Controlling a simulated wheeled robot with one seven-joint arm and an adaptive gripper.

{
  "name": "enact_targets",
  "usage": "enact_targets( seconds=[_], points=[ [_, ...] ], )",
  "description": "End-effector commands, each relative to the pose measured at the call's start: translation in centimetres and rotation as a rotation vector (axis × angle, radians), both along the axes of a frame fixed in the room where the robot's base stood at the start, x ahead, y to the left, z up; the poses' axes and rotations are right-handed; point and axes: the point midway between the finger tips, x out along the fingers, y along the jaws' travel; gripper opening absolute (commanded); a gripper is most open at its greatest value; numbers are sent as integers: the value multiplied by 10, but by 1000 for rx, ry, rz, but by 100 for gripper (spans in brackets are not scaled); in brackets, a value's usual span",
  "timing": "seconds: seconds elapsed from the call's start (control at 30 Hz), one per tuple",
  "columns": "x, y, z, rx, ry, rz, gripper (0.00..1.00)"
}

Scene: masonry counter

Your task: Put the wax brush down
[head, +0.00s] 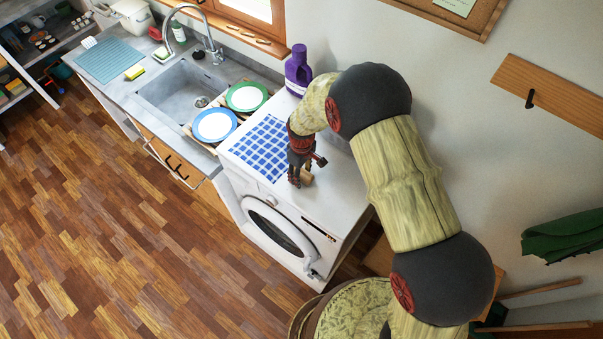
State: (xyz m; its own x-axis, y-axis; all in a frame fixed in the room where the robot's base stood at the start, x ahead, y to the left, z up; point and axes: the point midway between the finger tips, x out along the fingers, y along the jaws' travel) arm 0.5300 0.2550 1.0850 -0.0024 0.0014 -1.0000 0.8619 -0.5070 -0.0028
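My gripper (301,172) points down over the front part of the white washing machine top (335,191). A small tan, wood-coloured block (307,179) shows at its fingertips; it looks like the wax brush, with most of it hidden by the dark fingers. The fingers appear closed around it. The brush is just above or touching the machine top; I cannot tell which from this view.
A blue checked cloth (261,147) lies left of my gripper. A purple bottle (298,70) stands behind. A rack with a blue-rimmed plate (214,125) and a green-rimmed plate (246,97) is beside the sink (181,88). The machine top right of my gripper is clear.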

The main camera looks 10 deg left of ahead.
Motion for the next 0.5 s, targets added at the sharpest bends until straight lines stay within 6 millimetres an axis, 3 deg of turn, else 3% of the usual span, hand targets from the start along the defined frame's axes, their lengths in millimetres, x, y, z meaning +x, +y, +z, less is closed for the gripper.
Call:
enact_targets(
  seconds=[0.3, 0.5],
  points=[
    [0, 0, 4, 0, 0, 0, 47],
    [1, 1, 33, 2, -5, 0, 47]
  ],
)
